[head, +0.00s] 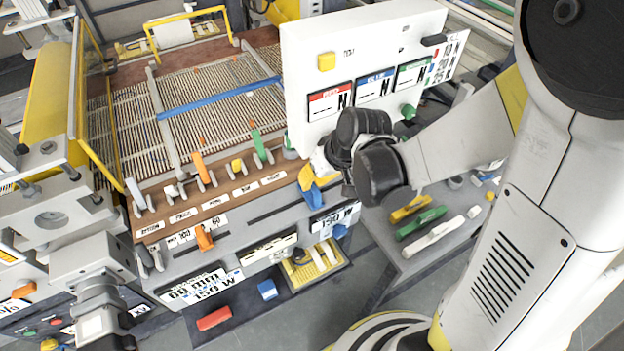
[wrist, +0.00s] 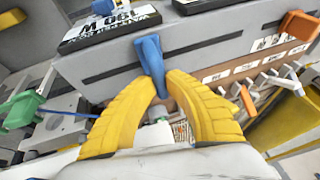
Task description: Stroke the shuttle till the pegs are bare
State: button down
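My gripper (head: 308,184) has yellow fingers, which also show in the wrist view (wrist: 163,80). They close in on both sides of a blue handle (wrist: 150,55) and look to touch it. The handle also shows in the head view (head: 313,197), standing at a slot in the grey front panel. A long blue bar (head: 217,97) lies slantwise across the wire mesh (head: 130,125). Small orange pegs (head: 201,140) stand on the mesh on both sides of the bar. I cannot tell which part is the shuttle. The handle's lower end is partly hidden by the fingers.
Orange (head: 201,167) and green (head: 260,145) levers line the wooden front rail. A white panel (head: 365,45) with displays stands behind my gripper. Yellow, green and white handles (head: 421,221) lie at the right. An orange slider (head: 204,238) sits left on the front panel.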

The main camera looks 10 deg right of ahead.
jog(key=w+d, duration=0.1)
jog(key=d, duration=0.2)
jog(key=d+b, duration=0.1)
jog(key=d, duration=0.2)
jog(key=w+d, duration=0.1)
jog(key=d, duration=0.2)
jog(key=shift+w+d, duration=0.15)
jog(key=shift+w, duration=0.15)
jog(key=c, duration=1.7)
grip_release()
jog(key=shift+c, duration=0.2)
jog(key=o, duration=0.4)
jog(key=shift+w+d, duration=0.1)
jog(key=shift+d, duration=0.1)
jog(key=shift+c, duration=0.2)
jog(key=shift+a, duration=0.15)
